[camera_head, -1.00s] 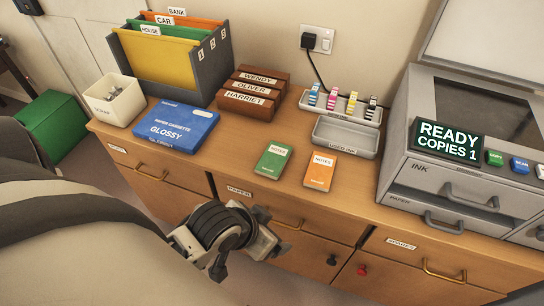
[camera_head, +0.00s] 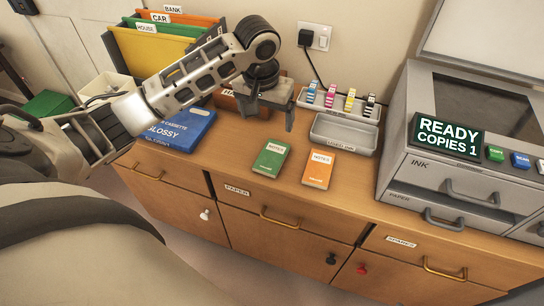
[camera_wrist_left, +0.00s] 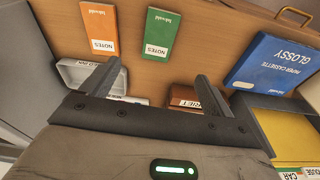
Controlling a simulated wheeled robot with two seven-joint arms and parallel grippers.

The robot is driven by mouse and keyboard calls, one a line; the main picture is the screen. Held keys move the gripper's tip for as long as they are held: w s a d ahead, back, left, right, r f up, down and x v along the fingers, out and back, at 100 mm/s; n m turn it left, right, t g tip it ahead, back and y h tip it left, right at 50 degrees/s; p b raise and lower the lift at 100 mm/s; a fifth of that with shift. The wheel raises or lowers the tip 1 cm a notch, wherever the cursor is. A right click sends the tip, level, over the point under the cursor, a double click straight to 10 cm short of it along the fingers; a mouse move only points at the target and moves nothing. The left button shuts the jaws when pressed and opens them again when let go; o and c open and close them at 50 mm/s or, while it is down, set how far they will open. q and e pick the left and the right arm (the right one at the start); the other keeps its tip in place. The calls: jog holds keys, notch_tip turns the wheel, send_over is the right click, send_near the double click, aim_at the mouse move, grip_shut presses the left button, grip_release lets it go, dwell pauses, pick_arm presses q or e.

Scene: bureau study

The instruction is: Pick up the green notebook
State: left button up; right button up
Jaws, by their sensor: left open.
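The green notebook (camera_head: 271,158), labelled NOTES, lies flat on the wooden cabinet top, left of an orange notebook (camera_head: 318,169). It also shows in the left wrist view (camera_wrist_left: 160,33), beyond the fingertips. My left gripper (camera_head: 273,122) is above the cabinet top, behind and above the green notebook, with its fingers pointing down. In the left wrist view its two fingers (camera_wrist_left: 156,82) are spread wide with nothing between them. It does not touch the notebook. My right gripper is not in view.
A blue paper cassette (camera_head: 178,130) lies to the left. Name boxes (camera_head: 228,101) are partly hidden behind my gripper. An ink rack (camera_head: 340,108) and grey tray (camera_head: 345,135) stand behind the notebooks. A copier (camera_head: 440,188) fills the right side.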

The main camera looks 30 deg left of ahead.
aim_at(272, 156)
pick_arm(q)
jog(key=f, duration=0.5)
jog(key=w+f, duration=0.1)
jog(key=f, duration=0.4)
jog(key=w+f, duration=0.1)
jog(key=f, duration=0.4)
jog(key=shift+w+a+f+b, duration=0.1)
jog(key=shift+w+f+b, duration=0.15)
jog(key=shift+b, duration=0.15)
jog(key=c, duration=1.1)
